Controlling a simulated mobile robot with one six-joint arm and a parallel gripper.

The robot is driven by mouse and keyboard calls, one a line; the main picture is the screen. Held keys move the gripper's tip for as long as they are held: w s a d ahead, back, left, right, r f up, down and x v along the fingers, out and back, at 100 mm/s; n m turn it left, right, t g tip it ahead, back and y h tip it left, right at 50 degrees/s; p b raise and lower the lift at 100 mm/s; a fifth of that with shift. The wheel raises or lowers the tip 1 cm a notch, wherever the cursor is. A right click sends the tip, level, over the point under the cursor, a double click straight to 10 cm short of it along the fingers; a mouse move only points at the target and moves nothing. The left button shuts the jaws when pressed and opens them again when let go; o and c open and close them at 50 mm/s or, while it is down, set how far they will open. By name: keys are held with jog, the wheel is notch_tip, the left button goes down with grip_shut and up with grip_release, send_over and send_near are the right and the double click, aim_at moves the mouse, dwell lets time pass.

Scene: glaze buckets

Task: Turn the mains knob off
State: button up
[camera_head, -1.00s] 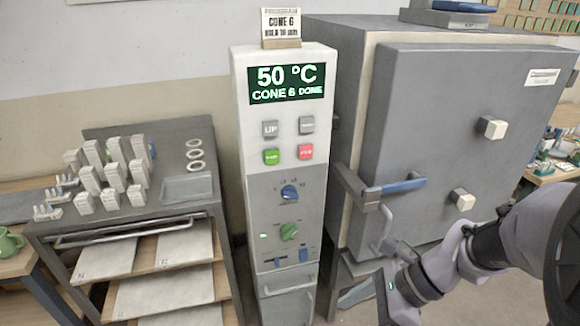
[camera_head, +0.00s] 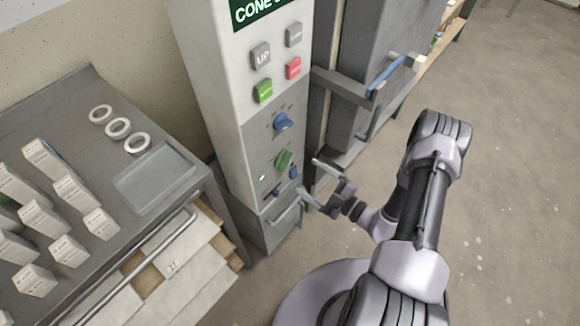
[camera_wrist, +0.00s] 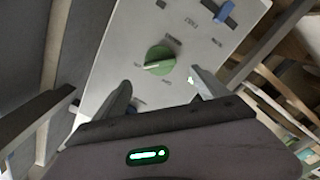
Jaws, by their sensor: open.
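A green knob (camera_head: 283,160) sits on the grey lower panel of the control column (camera_head: 215,95), with a blue knob (camera_head: 282,122) above it. The labels are too small to read, so I cannot tell from print which is the mains knob. My gripper (camera_head: 311,180) is open and empty, just right of the panel and near the green knob's height. In the wrist view the green knob (camera_wrist: 159,60) lies ahead of and between the spread fingertips (camera_wrist: 160,84), apart from them. A pale line marks the knob's face.
The kiln door's blue-handled latch (camera_head: 385,75) juts out right of the column. Floor on the right is clear.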

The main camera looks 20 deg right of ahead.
aim_at(288, 164)
jog(key=b+x, duration=0.1)
jog(key=x, duration=0.6)
jog(key=shift+w+a, duration=0.25)
jog(key=shift+a, duration=0.05)
jog(key=c, duration=1.4)
